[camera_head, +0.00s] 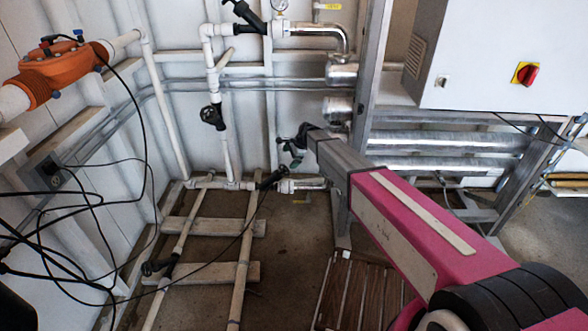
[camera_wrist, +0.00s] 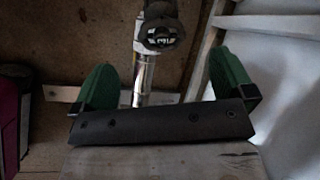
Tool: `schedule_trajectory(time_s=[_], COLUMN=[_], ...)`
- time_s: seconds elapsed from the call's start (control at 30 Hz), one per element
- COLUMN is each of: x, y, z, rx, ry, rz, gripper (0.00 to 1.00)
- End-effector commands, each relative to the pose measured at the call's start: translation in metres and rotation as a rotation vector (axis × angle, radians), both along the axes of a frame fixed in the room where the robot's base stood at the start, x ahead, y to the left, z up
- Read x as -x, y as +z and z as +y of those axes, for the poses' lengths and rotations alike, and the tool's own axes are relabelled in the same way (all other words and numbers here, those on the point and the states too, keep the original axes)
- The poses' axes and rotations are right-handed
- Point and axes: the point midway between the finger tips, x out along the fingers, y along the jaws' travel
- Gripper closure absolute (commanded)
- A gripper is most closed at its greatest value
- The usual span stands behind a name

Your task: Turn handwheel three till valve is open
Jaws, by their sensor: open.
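In the wrist view, my gripper (camera_wrist: 165,65) is open, with its two green fingers wide apart. A dark round handwheel or valve cap (camera_wrist: 160,27) with a pale marking sits on a shiny metal pipe (camera_wrist: 150,72), beyond the fingertips and roughly between them. The fingers do not appear to touch it. In the head view, my gripper (camera_head: 296,149) is small and partly hidden at the far end of my arm, above a low black valve handle (camera_head: 271,179). Another black handwheel (camera_head: 212,116) is on the upright white pipe. No numbers are readable on the valves, so I cannot tell which is three.
A black valve (camera_head: 158,266) sits on the floor pipes at lower left. An orange unit (camera_head: 62,72) with loose black cables is at left. A metal post (camera_head: 368,75) and a white cabinet (camera_head: 490,55) with a red switch (camera_head: 526,74) stand right. A wooden slatted piece (camera_head: 357,295) lies below.

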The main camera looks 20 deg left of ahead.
Motion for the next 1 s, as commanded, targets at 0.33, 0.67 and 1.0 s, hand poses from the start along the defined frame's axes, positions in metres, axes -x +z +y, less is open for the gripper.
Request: schedule_trajectory(time_s=[0.33, 0.67, 1.0], x=[0.000, 0.000, 0.001], y=[-0.001, -0.034, -0.086], z=[0.006, 0.022, 0.047], rx=[0.055, 0.054, 0.052], ry=[-0.133, -0.131, -0.131], rz=[0.068, 0.067, 0.067], gripper=[0.00, 0.00, 0.00])
